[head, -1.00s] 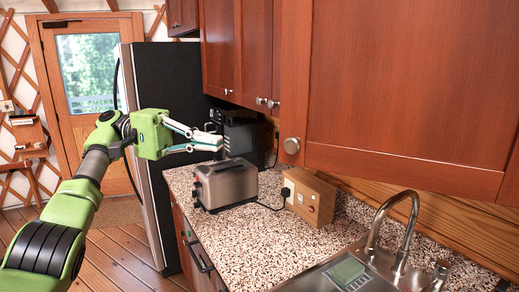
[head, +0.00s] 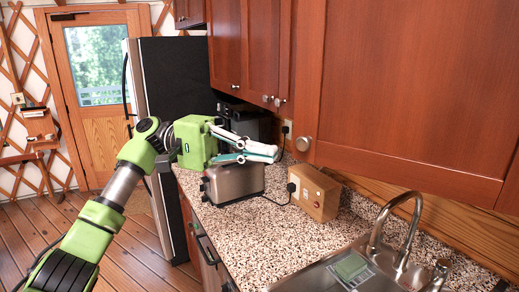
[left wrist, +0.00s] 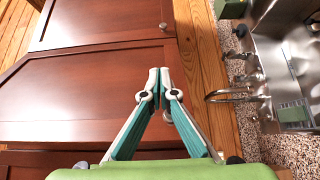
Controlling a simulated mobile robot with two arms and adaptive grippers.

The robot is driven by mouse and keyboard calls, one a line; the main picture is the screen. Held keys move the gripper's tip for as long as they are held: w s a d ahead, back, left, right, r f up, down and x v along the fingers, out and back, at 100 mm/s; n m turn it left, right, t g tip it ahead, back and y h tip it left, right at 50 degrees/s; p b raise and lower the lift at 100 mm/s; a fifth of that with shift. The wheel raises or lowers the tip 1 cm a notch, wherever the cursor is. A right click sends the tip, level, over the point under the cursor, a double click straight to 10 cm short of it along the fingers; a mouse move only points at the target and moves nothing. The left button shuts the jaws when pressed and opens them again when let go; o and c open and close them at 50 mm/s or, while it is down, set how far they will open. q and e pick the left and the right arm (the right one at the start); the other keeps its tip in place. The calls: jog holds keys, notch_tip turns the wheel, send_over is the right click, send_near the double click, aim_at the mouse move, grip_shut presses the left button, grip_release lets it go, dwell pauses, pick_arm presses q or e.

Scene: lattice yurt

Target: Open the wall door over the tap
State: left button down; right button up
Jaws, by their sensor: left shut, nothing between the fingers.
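The wall door (head: 415,85) over the tap is a red-brown wooden panel, shut, at the right of the head view. Its round metal knob (head: 303,143) sits at its lower left corner. The door also fills the left of the left wrist view (left wrist: 80,100), where its knob is partly hidden behind my fingers. The tap (head: 392,225) is a curved metal spout below the door. My left gripper (head: 276,153) is shut and empty, its fingertips just left of the knob in the head view and apart from it. My right gripper is not in view.
Below my left gripper a toaster (head: 233,183) stands on the speckled counter (head: 245,235), beside a wooden socket box (head: 314,193). A sink (head: 320,272) with a green sponge (head: 351,266) lies at the right front. More wall doors (head: 240,50) hang to the left.

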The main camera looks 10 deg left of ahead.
pick_arm(q)
jog(key=s+p, duration=0.1)
jog(key=s, duration=0.1)
jog(key=shift+s+a, duration=0.1)
jog(key=shift+s, duration=0.3)
dwell(1.6)
